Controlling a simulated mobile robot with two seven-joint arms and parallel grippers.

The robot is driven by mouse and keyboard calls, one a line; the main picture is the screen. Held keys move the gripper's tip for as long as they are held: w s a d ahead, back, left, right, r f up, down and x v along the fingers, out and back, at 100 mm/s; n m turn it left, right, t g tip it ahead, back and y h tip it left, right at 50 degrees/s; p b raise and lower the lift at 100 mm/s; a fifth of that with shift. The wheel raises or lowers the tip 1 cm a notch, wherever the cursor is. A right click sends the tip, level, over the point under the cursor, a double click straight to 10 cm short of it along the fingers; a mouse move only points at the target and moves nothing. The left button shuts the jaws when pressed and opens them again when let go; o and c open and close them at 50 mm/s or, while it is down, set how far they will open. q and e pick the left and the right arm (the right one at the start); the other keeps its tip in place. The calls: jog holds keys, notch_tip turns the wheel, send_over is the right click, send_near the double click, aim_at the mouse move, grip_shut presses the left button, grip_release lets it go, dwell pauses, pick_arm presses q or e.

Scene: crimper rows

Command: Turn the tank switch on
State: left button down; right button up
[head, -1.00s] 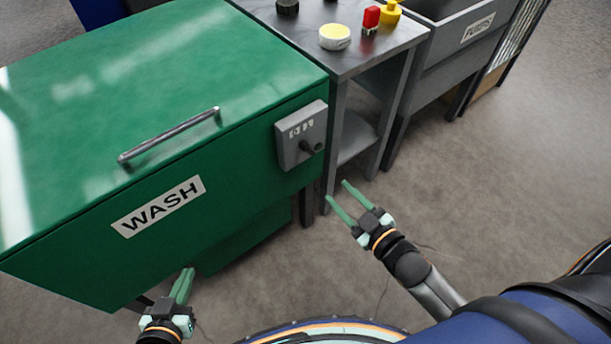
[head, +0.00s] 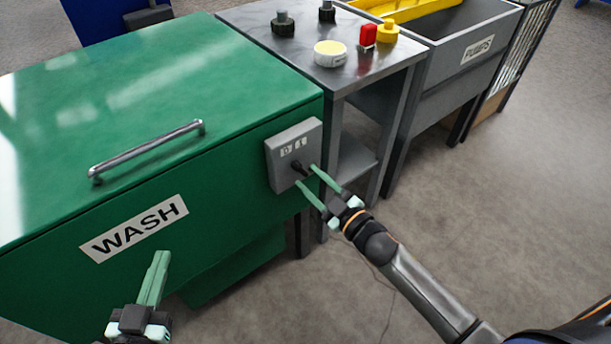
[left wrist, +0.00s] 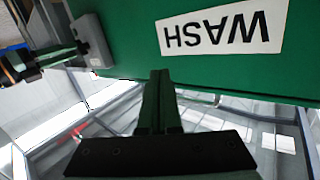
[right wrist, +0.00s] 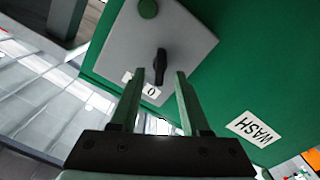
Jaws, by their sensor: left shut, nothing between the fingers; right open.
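The green wash tank (head: 60,215) has a grey switch box (head: 283,176) on the right end of its front. A black switch knob (head: 299,168) sticks out of the box below small white labels; the knob also shows in the right wrist view (right wrist: 160,66). My right gripper (head: 312,182) is open in front of the box, its green fingers spread to either side of the knob, with the knob beyond the tips in the right wrist view. I cannot tell whether they touch. My left gripper (head: 162,257) is shut and empty in front of the tank, below the WASH label (head: 134,228).
A grey metal table (head: 335,75) beside the tank holds a round yellow-and-white item (head: 330,53), a red item (head: 368,36), a yellow item (head: 387,31) and dark knobs. A grey PUMPS bin (head: 465,60) stands further right. The floor at right is clear.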

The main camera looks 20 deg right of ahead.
jog(key=shift+x, duration=1.3)
pick_arm(q)
notch_tip(320, 180, up, 3)
jog(key=shift+w+d+m+t+h, duration=0.15)
jog(key=shift+m+t+h, duration=0.2)
jog(key=shift+t, duration=0.25)
pick_arm(e)
grip_shut()
